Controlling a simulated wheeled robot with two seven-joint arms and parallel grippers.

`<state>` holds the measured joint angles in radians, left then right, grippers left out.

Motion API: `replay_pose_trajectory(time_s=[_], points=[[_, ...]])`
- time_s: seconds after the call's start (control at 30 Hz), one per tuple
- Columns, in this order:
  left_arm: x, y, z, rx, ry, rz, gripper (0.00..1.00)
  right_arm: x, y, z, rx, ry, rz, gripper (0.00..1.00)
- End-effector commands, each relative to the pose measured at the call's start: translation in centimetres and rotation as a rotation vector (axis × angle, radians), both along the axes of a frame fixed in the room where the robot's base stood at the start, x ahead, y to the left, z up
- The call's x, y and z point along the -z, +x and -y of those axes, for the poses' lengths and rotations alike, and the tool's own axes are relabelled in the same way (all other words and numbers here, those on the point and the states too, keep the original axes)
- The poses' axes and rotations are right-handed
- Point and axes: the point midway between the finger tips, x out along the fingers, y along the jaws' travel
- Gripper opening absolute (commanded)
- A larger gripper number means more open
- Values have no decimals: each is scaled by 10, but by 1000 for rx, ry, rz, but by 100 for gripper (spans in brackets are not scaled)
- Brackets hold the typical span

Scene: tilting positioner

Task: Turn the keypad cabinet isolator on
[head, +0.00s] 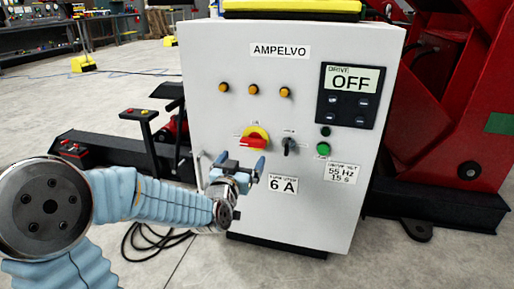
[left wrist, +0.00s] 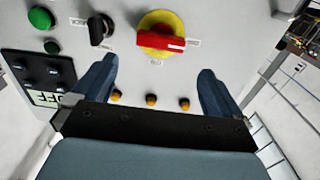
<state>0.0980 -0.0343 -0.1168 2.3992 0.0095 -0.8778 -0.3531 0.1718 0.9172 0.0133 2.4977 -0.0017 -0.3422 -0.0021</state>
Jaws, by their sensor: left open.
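The isolator is a red handle (head: 252,143) on a yellow disc (head: 262,131), on the front of the white cabinet (head: 215,60) labelled AMPELVO. The handle lies roughly horizontal. The cabinet's keypad (head: 347,95) has a display reading DRIVE OFF. My left gripper (head: 240,164) is open and empty, just below the isolator in the head view and apart from it. In the left wrist view the red handle (left wrist: 160,41) sits ahead of and between my open fingers (left wrist: 158,70), with nothing between them. My right gripper is in neither view.
A black selector knob (head: 289,146) sits right of the isolator, and green buttons (head: 323,149) beyond it. Amber lamps (head: 254,90) line the front above. Red machinery (head: 450,100) stands at right. A pedestal with buttons (head: 139,114) and cables (head: 150,240) are at left.

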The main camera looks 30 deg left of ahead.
Motion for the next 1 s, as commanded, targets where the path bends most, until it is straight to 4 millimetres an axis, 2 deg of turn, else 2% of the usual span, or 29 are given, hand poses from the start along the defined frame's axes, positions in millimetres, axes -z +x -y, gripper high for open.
replay_pose_trajectory(time_s=[0.03,0.2,0.4,0.6,0.83,1.0], points=[[1,13,-3,0,1,-2,100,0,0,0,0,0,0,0],[1,51,-12,0,0,-2,100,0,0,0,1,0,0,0],[1,81,-19,1,-2,-3,100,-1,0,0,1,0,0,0],[1,92,-22,1,-2,-1,100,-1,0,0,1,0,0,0],[1,92,-22,1,-2,-1,100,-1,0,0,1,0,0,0],[1,92,-22,1,-3,-2,74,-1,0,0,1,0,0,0]])
